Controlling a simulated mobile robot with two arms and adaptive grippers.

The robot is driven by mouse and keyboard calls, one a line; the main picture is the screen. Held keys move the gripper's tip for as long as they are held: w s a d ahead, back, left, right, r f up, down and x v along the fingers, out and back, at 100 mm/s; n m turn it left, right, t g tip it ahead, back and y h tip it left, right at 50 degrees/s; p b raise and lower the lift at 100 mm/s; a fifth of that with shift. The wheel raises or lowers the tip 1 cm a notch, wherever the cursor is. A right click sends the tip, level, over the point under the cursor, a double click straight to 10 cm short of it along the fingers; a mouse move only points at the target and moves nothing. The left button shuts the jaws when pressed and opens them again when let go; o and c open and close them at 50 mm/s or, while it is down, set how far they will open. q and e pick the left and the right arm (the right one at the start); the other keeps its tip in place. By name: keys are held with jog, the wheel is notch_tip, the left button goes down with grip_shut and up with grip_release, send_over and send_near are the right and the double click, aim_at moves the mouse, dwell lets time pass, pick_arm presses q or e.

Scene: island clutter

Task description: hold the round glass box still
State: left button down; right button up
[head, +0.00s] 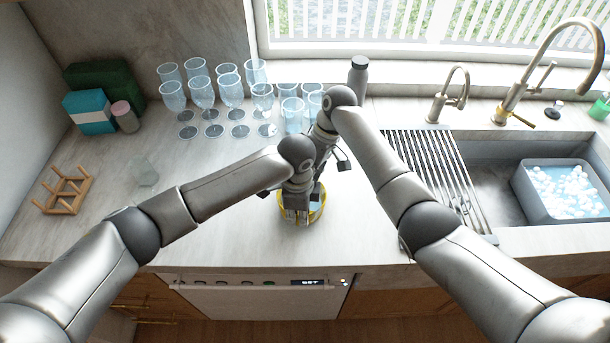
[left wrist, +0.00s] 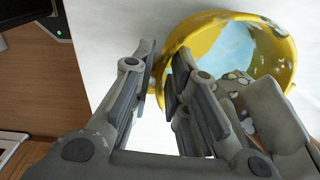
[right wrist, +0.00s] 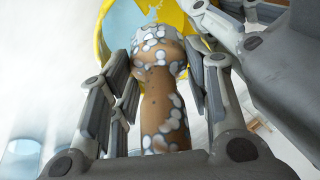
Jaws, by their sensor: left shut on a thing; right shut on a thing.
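The round glass box is a yellow-walled round container (head: 319,209) with a pale blue inside, standing on the counter near its front edge. It also shows in the left wrist view (left wrist: 272,30) and partly in the right wrist view. My left gripper (left wrist: 165,68) is shut on its near wall, with one finger on each side of the rim. My right gripper (right wrist: 160,62) is shut on a brown, rounded tool (right wrist: 158,88) dotted with white foam, its end at the box's opening. My arms hide much of the box in the head view.
Several stemmed glasses (head: 203,92) and a grey bottle (head: 358,75) stand behind. A wooden rack (head: 66,188) and a clear glass (head: 145,172) are at left. At right are a slatted drainer (head: 432,165) and a sink holding a foamy grey tub (head: 535,205).

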jog(key=shift+s+a+r, duration=0.1)
jog(key=shift+s+a, duration=0.05)
jog(key=shift+s, duration=0.4)
jog(key=shift+w, duration=1.05)
jog(key=shift+s+a+r, duration=0.15)
jog(key=shift+s+r, duration=0.05)
jog(key=shift+s, duration=0.75)
jog(key=shift+c, duration=0.2)
jog(key=shift+o, duration=0.2)
jog(key=shift+w+d, duration=0.25)
jog(key=shift+w, duration=0.75)
